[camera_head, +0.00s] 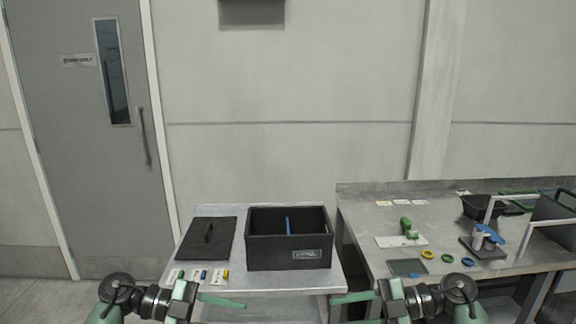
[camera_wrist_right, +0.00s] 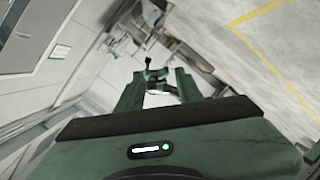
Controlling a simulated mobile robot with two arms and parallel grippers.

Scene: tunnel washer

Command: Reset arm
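My left gripper (camera_head: 222,300) is at the bottom of the head view, in front of the left table, pointing right. Its fingers line up edge-on, so its opening does not show. My right gripper (camera_head: 352,297) faces it from the right, pointing left, with a gap between the two. In the right wrist view the two green fingers of the right gripper (camera_wrist_right: 158,80) stand apart with nothing held between them. Part of my other arm shows farther off through that gap.
A black open bin (camera_head: 265,257) with a blue item inside stands on the left table (camera_head: 247,279), beside a black lid (camera_head: 196,243). The right table (camera_head: 362,234) holds a green tool (camera_head: 407,226), coloured rings and a blue-topped fixture (camera_head: 488,234). A closed door (camera_head: 95,170) is behind left.

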